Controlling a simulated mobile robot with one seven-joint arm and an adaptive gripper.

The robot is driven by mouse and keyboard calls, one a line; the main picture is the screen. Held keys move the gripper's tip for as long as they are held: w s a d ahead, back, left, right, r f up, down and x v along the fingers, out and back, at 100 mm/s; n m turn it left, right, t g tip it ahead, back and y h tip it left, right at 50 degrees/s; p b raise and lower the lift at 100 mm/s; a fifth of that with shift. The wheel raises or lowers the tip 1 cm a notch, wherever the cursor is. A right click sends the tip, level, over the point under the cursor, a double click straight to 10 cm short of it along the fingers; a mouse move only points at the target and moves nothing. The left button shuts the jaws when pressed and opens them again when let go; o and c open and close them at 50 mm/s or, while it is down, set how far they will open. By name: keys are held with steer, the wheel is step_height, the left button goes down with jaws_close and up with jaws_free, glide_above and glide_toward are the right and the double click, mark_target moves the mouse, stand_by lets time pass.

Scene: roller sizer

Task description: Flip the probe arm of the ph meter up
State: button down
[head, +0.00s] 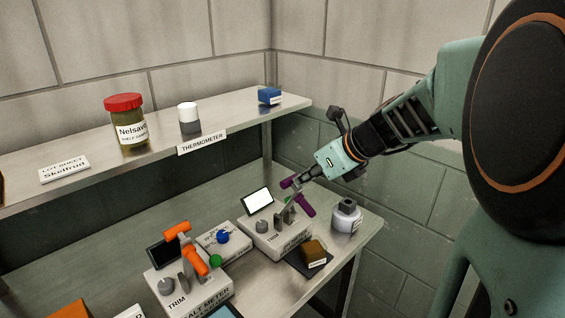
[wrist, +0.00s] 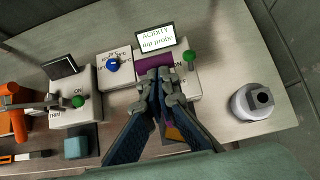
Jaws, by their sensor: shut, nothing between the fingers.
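The pH meter (head: 272,240) is a pale box on the bench with a lit tilted screen (head: 259,200). In the wrist view the screen (wrist: 156,38) reads ACIDITY and "no probe". Its purple probe arm (head: 306,205) shows in the head view on both sides of my gripper (head: 291,204). In the wrist view a purple part (wrist: 155,64) lies just beyond my fingertips (wrist: 160,77), partly hidden by them. My gripper is shut and empty, over the meter. I cannot tell whether it touches the arm. A green knob (wrist: 190,57) stands at the meter's right.
Left stands the salt meter (head: 190,296) with an orange arm (head: 198,262). A small box with a blue knob (head: 223,237) sits between. A grey bottle (head: 346,216) stands right, and a brown block (head: 314,251) lies in front. A shelf (head: 80,190) runs above the bench.

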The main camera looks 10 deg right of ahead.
mark_target(291, 177)
steer(key=shift+w+a+r+p, duration=0.2)
steer(key=shift+r+p, duration=0.25)
steer(key=shift+p, duration=0.6)
steer(key=p, duration=0.2)
steer(key=w+g+p, duration=0.1)
steer(key=p, duration=0.1)
steer(key=shift+w+a+r+h, duration=0.1)
steer(key=shift+a+r+h, duration=0.1)
steer(key=shift+a+h, duration=0.2)
steer(key=shift+w+a+p, duration=0.25)
steer(key=shift+w+p, duration=0.1)
steer(key=shift+p, duration=0.6)
steer(key=shift+w+a, duration=0.4)
steer(key=shift+w, duration=0.15)
steer(key=shift+d, duration=0.1)
